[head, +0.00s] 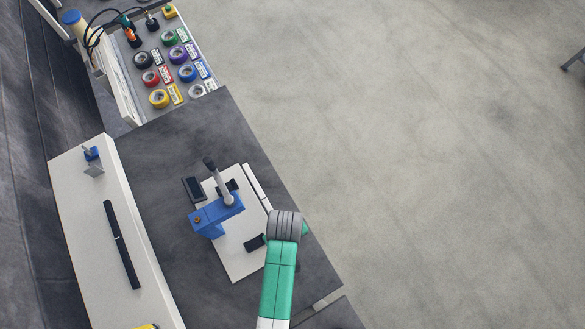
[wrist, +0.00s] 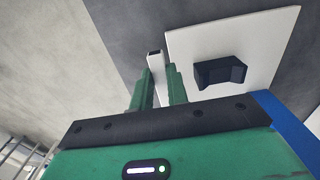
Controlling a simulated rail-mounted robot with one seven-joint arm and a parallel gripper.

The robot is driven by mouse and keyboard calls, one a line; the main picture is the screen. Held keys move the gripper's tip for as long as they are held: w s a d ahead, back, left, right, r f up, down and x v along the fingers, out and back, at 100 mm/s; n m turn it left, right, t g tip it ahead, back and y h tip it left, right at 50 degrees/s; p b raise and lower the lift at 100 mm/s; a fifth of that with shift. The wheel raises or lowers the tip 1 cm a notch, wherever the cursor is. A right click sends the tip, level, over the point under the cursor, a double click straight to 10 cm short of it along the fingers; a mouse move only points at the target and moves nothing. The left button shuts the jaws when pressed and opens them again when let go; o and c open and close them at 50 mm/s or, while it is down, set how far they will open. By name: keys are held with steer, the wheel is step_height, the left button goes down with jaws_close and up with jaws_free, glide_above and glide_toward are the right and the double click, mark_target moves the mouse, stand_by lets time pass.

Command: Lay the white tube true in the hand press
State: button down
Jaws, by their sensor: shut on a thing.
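The white tube (wrist: 155,62) is between the two green fingers of my gripper (wrist: 158,78) in the wrist view, its dark open end pointing away. In the head view the tube (head: 257,188) runs along the right edge of the press's white base plate (head: 238,262), apart from the black rests. The hand press (head: 218,212) is blue with a raised grey lever. One black notched rest (wrist: 220,72) shows in the wrist view; another black rest (head: 254,243) shows near my wrist. My fingertips are hidden in the head view. I cannot tell the tube's height above the bench.
A white shelf (head: 85,215) with a black bar (head: 121,244) and a small blue device (head: 92,156) runs along the left. Several tape rolls lie on a tray at the top. The bench above the press is clear.

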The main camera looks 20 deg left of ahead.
steer(key=shift+s+a, duration=1.35)
steer(key=shift+s, duration=0.2)
steer(key=shift+s+a, duration=1.35)
steer(key=shift+s, duration=0.15)
steer(key=shift+s+a, duration=0.1)
steer(key=shift+f, duration=0.4)
steer(key=c, duration=1.3)
jaws_free()
step_height(320, 180, up, 8)
steer(key=shift+b, duration=0.3)
steer(key=shift+f, duration=0.1)
